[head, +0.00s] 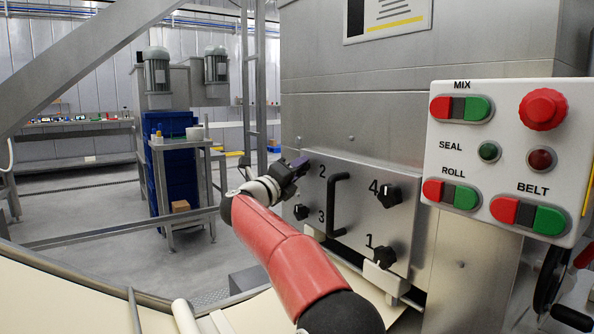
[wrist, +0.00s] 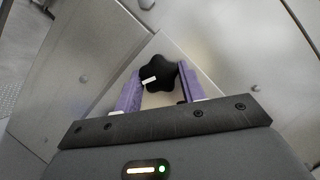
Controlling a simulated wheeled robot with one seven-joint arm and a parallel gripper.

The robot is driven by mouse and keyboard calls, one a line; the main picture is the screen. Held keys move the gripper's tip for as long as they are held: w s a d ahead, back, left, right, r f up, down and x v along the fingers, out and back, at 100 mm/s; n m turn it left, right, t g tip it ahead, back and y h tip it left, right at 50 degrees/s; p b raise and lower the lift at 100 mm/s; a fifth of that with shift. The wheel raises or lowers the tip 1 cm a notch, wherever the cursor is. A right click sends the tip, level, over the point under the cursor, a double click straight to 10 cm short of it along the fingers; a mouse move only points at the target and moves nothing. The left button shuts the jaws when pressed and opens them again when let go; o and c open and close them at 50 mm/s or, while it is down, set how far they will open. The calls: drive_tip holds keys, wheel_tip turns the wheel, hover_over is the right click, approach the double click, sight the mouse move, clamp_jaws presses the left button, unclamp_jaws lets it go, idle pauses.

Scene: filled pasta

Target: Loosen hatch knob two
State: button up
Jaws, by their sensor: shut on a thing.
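The hatch (head: 358,190) is a grey metal plate with black knobs labelled 1 to 3 and 4, and a black handle. My gripper (head: 298,166) is at the plate's upper left corner, beside the label 2. In the head view it hides hatch knob two. In the wrist view knob two (wrist: 160,74) is a black lobed knob with a white mark pointing left. My gripper's purple fingers (wrist: 160,90) stand on either side of it, shut on it.
Knob three (head: 301,212) is just below my gripper. The handle (head: 334,206), knob four (head: 390,197) and knob one (head: 384,258) lie to the right. A button panel (head: 507,155) stands further right. A table (head: 180,143) stands back left.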

drive_tip(key=o, duration=1)
drive_tip(key=shift+c, duration=0.2)
drive_tip(key=b+v, duration=0.2)
drive_tip(key=v, duration=0.5)
drive_tip(key=shift+s+a, duration=0.25)
drive_tip(key=shift+a, duration=0.05)
drive_tip(key=shift+f, duration=0.15)
